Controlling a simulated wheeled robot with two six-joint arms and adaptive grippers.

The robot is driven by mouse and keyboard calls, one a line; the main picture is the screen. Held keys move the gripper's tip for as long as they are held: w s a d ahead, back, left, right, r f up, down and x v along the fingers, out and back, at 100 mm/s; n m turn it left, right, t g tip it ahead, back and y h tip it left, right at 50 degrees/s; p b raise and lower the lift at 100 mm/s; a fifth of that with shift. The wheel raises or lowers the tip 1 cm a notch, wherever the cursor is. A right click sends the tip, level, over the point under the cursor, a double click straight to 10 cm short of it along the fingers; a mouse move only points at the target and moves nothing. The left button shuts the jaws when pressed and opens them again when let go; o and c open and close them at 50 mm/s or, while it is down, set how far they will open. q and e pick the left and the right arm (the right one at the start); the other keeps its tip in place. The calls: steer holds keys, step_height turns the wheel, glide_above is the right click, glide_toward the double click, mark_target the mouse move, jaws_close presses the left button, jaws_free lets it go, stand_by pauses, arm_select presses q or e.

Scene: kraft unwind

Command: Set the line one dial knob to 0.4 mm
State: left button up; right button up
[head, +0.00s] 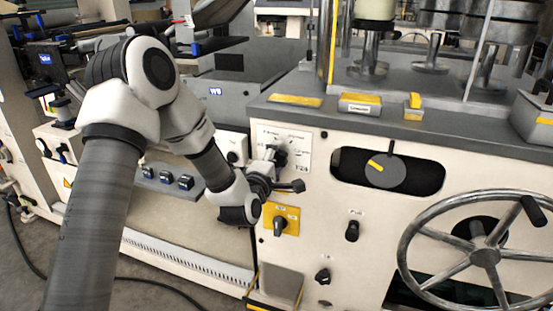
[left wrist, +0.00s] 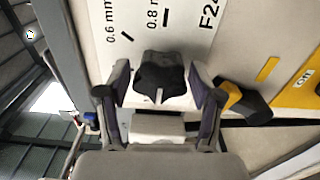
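The line one dial knob (left wrist: 160,78) is a black lobed knob on a white label plate (head: 298,143). In the left wrist view, 0.6 mm and a partly cut-off 0.8 mark show beyond it. A small white mark on the knob faces the bottom of that view, away from these two marks. The 0.4 mm mark cannot be read. My left gripper (left wrist: 160,85) has one finger on each side of the knob, with narrow gaps showing, so it looks open around it. In the head view this gripper (head: 279,178) is at the plate and partly hides the dial.
A yellow plate with a black rotary switch (head: 280,222) lies just below the gripper. A black knob (head: 352,231) and a large handwheel (head: 484,257) are further right. A slot with a dark round disc (head: 385,170) is right of the dial plate.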

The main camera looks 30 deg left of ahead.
arm_select(q)
steer(key=c, duration=0.6)
steer(key=shift+m, duration=0.3)
steer(key=m+p, duration=0.1)
steer(key=m, duration=0.4)
steer(key=shift+r, duration=0.2)
steer(key=m+p, duration=0.2)
steer(key=m, duration=0.4)
steer(key=shift+d+r, duration=0.1)
steer(key=shift+d, duration=0.05)
steer(key=o, duration=1.1)
steer(key=shift+o, duration=0.2)
